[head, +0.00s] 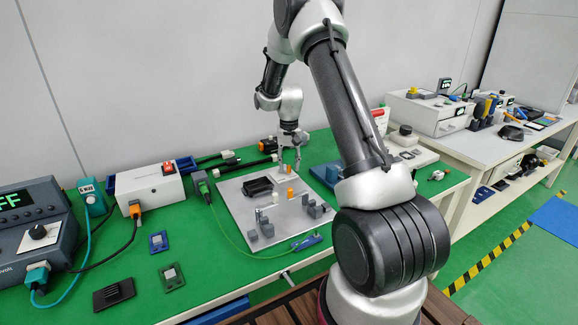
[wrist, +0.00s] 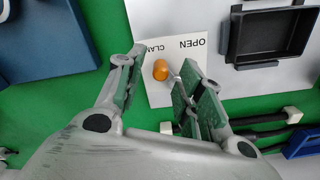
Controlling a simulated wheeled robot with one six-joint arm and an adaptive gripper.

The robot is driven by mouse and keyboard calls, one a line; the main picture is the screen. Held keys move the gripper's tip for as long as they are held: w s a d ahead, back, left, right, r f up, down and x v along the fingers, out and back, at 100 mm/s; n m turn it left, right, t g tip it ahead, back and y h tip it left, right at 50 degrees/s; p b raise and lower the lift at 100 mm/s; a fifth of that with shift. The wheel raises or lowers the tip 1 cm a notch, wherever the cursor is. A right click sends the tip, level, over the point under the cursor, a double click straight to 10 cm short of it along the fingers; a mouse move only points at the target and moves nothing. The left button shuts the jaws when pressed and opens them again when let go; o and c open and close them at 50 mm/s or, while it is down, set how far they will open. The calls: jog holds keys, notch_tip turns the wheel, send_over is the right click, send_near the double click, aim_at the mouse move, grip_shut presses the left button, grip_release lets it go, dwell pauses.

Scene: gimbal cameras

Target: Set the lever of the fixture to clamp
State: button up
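The fixture is a light grey plate (head: 235,222) on the green bench, and part of it shows at the top of the wrist view (wrist: 185,18). A white label (wrist: 195,50) on it reads OPEN, with CLAMP partly hidden. The lever's orange knob (wrist: 161,70) stands over the label's edge, nearer the CLAMP word. My gripper (wrist: 160,60) is open, with one finger on each side of the knob. A gap shows on the left; on the right I cannot tell whether the finger touches. In the head view my gripper (head: 288,162) is low over the plate's far edge.
Black cables (wrist: 262,125) lie behind the plate. A white power box (head: 150,187) stands left.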

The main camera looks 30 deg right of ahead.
aim_at(289, 166)
notch_tip(289, 166, up, 11)
jog(key=shift+f, duration=0.15)
dwell(0.5)
jog(key=s+a+r+n+t, duration=0.1)
jog(key=s+a+r, duration=0.2)
jog(key=s, duration=0.9)
jog(key=s+a+r+n+t, duration=0.2)
jog(key=s+r, duration=0.6)
jog(key=s, duration=0.4)
jog(key=s+a+r+n+t, duration=0.1)
jog(key=s+r, duration=0.4)
jog(key=s, duration=0.7)
jog(key=shift+s+a+r+n, duration=0.25)
jog(key=shift+s+a+n, duration=0.25)
jog(key=shift+a, duration=0.8)
